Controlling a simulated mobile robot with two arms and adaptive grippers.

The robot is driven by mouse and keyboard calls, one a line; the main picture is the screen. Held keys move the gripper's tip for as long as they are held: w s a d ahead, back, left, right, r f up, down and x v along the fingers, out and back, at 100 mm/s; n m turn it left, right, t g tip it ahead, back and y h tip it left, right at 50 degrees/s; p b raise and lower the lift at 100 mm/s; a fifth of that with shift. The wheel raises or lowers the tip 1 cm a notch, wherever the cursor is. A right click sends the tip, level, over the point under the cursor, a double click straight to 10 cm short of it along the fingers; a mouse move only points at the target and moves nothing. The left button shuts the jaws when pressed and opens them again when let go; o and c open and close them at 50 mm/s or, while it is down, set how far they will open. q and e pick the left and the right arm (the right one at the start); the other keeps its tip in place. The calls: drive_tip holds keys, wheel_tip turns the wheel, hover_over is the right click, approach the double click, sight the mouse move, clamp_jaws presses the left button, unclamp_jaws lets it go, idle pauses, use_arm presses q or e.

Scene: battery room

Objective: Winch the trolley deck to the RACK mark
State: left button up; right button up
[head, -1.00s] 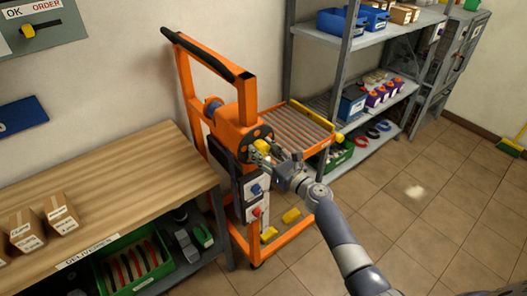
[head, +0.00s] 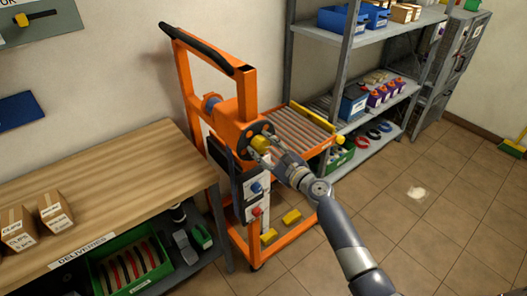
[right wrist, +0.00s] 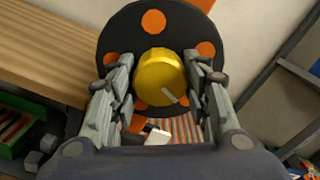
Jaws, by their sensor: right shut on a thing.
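The orange trolley (head: 245,85) stands between the wooden bench and the grey shelving. Its deck (head: 297,127), with grey rollers and yellow end pieces, reaches toward the shelving. A RACK mark cannot be made out. On the trolley's near side is a black winch disc with orange spots (right wrist: 112,45) and a yellow knob (right wrist: 160,77). My right gripper (head: 264,149) is shut on the yellow knob, its fingers on either side of it in the right wrist view. The fingers hide part of the disc. My left gripper is not in view.
The wooden bench (head: 120,185) with cardboard boxes (head: 55,211) stands at the left, a green crate (head: 135,262) beneath it. Grey shelving (head: 388,35) with bins and batteries stands behind the deck. Tiled floor (head: 430,215) at the right is mostly clear.

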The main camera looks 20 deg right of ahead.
drive_tip(key=n+b, duration=0.2)
drive_tip(key=n, duration=0.2)
drive_tip(key=shift+f+n, duration=0.15)
drive_tip(key=shift+n, duration=0.15)
drive_tip(key=n+b, duration=0.2)
drive_tip(key=n, duration=0.1)
drive_tip(key=shift+n, duration=0.3)
drive_tip(key=n+b, duration=0.2)
drive_tip(key=n, duration=0.2)
drive_tip(key=shift+n, duration=0.3)
drive_tip(key=n+b, duration=0.1)
drive_tip(key=n, duration=0.2)
drive_tip(key=shift+n, duration=0.3)
drive_tip(key=n, duration=0.3)
drive_tip(key=shift+n, duration=0.3)
drive_tip(key=n, duration=0.4)
drive_tip(key=shift+n+b, duration=0.3)
drive_tip(key=n, duration=0.8)
drive_tip(key=shift+p, duration=0.4)
drive_tip(key=shift+n, duration=0.4)
